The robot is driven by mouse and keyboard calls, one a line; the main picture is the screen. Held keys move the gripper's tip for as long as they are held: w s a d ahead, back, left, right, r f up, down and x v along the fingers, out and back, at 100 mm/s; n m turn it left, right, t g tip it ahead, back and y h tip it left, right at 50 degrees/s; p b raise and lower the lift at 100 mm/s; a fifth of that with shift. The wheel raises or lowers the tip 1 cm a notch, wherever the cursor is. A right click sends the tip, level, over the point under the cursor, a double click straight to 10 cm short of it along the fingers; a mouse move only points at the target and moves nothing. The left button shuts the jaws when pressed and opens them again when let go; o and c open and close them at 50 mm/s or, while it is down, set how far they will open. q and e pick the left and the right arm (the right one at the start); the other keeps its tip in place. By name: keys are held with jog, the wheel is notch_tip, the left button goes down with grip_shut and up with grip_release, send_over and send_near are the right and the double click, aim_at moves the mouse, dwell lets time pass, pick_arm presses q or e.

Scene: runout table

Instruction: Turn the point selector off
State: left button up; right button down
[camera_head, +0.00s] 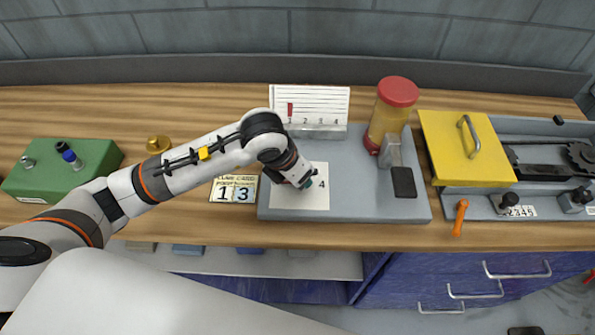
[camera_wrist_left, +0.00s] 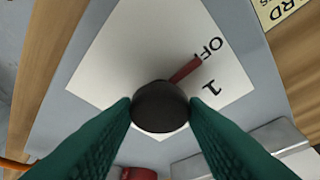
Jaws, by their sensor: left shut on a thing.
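The point selector is a dark round knob (camera_wrist_left: 160,107) with a red pointer (camera_wrist_left: 185,71), set on a white plate (camera_wrist_left: 165,45) in the left wrist view. The pointer's tip lies at the edge of the OFF mark, with the 1 mark beside it. My left gripper (camera_wrist_left: 160,112) has its teal fingers shut on the knob from both sides. In the head view my left gripper (camera_head: 308,183) is over the white plate (camera_head: 300,200) on the grey panel, and it hides the knob. My right gripper is not in view.
A cue card (camera_head: 234,189) reading 13 lies left of the grey panel (camera_head: 365,205). A red-capped yellow jar (camera_head: 390,115), a numbered gauge card (camera_head: 325,103), a yellow lid (camera_head: 467,148) and an orange handle (camera_head: 460,217) stand around. A green box (camera_head: 62,170) sits far left.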

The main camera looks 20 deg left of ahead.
pick_arm(q)
jog(key=o, duration=1)
jog(key=shift+c, duration=0.2)
jog(key=b+v, duration=0.2)
jog(key=v, duration=1)
jog(key=shift+s, duration=0.1)
